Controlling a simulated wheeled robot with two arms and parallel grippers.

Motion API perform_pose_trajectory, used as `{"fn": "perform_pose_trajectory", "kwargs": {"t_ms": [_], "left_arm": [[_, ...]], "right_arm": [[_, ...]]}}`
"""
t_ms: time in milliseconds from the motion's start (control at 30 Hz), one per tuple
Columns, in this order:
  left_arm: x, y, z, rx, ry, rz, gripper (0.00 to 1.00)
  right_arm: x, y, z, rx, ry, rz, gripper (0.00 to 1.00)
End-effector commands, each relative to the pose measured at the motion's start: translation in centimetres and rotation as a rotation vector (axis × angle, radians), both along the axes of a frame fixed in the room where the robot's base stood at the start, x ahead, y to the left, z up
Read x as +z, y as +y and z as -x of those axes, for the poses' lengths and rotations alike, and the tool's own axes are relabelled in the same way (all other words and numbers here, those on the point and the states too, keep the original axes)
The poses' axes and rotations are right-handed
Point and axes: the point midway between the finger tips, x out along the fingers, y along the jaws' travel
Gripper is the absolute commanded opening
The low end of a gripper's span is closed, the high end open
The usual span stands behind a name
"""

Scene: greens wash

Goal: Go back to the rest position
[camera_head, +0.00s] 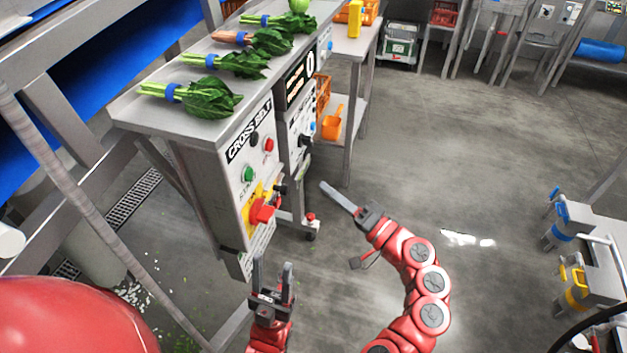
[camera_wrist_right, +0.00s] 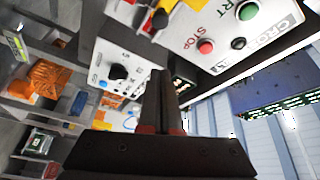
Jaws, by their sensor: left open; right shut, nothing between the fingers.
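My left gripper (camera_head: 273,282) is low in the head view, in front of the cross belt control panel, with its two fingers apart and nothing between them. My right gripper (camera_head: 338,198) is over the open floor to the right of the panel, its fingers together and empty. In the right wrist view its closed fingers (camera_wrist_right: 161,105) point toward the panels. The control panel (camera_head: 231,189) carries a red knob (camera_head: 262,212), a green button (camera_head: 248,174) and a red button (camera_head: 269,144). Neither gripper visibly holds anything.
Several bunches of greens (camera_head: 208,97) with blue bands lie on the steel ledge (camera_head: 133,109) above the panel. A steel table (camera_head: 352,48) stands behind. Yellow- and blue-handled equipment (camera_head: 573,281) is at the right. The middle floor (camera_head: 470,150) is clear.

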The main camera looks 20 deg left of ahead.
Motion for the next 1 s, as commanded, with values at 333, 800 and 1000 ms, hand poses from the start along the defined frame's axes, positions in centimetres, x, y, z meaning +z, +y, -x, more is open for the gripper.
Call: {"fn": "perform_pose_trajectory", "kwargs": {"t_ms": [333, 800, 1000], "left_arm": [[-0.1, 0.0, 0.0, 0.0, 0.0, 0.0, 0.5], [-0.1, 0.0, 0.0, 0.0, 0.0, 0.0, 0.5], [-0.1, 0.0, 0.0, 0.0, 0.0, 0.0, 0.5]], "right_arm": [[-0.3, -1.7, 0.9, 0.002, 0.002, 0.0, 0.0], [-1.2, -1.9, 0.2, -0.031, 0.023, 0.009, 0.0], [-9.4, -6.6, -5.0, -0.366, 0.171, 0.11, 0.0]]}}
